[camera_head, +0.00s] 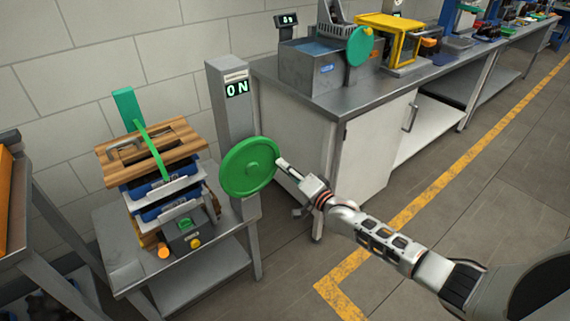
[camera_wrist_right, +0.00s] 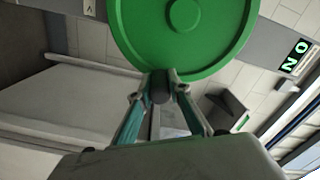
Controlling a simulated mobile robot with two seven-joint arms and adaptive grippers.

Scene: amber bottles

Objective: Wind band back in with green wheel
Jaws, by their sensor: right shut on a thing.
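The green wheel (camera_head: 249,167) is a disc mounted at the front of a grey post (camera_head: 232,100) with a lit display reading "ON". A green band (camera_head: 152,150) runs over a wooden-topped stack (camera_head: 153,147) left of the post, its upper end near a green upright piece (camera_head: 127,107). My right gripper (camera_head: 283,163) is at the wheel's right edge. In the right wrist view, its fingers (camera_wrist_right: 161,88) are shut on a dark round handle (camera_wrist_right: 160,87) at the rim of the green wheel (camera_wrist_right: 185,30). My left gripper is out of view.
The stack stands on a grey metal table (camera_head: 125,268) with a lower shelf. A cabinet bench (camera_head: 310,100) with machines and a yellow frame (camera_head: 388,40) stands behind and right. An orange item on a rack (camera_head: 5,200) is at far left. Floor with yellow lines is clear at right.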

